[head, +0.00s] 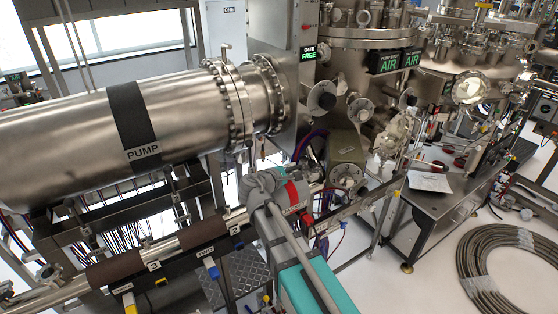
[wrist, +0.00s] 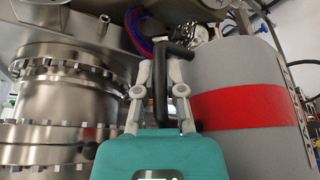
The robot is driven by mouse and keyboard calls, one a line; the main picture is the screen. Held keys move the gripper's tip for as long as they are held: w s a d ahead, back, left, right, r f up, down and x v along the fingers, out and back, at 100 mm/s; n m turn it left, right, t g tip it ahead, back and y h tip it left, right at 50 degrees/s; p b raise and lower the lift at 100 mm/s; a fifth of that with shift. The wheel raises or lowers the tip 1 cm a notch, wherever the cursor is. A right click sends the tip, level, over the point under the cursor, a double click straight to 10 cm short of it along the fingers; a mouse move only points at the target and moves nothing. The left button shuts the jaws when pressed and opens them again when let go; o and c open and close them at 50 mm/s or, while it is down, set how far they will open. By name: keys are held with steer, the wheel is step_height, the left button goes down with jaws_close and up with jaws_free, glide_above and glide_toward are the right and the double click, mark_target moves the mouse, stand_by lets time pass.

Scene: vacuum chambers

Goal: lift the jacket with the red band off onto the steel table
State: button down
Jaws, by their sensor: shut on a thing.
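The grey jacket with the red band (head: 293,195) is near the middle of the head view, at the right end of the pipe run. It fills the right of the wrist view (wrist: 225,72), its red band (wrist: 240,106) running across it. My gripper (head: 262,181) is at the jacket's left side. In the wrist view my gripper (wrist: 160,72) is shut on the jacket's black handle (wrist: 159,98), one finger on each side. My arm hides part of the jacket, and I cannot tell whether it touches the pipe. The steel table (head: 424,207) stands at the right.
A paper sheet (head: 429,181) and small parts lie on the table. The big pump cylinder (head: 75,135) and its bolted flanges (wrist: 60,137) are close on the left. Brown jackets (head: 115,269) sit on the pipe. A coiled hose (head: 505,270) lies on the floor at right.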

steer(key=s+d, duration=0.5)
steer(key=s, duration=0.2)
steer(key=shift+s, duration=0.2)
steer(key=shift+r, duration=0.1)
stand_by(0.4)
step_height(320, 180, up, 10)
steer(key=p, duration=1)
stand_by(1.1)
steer(key=shift+f, duration=0.25)
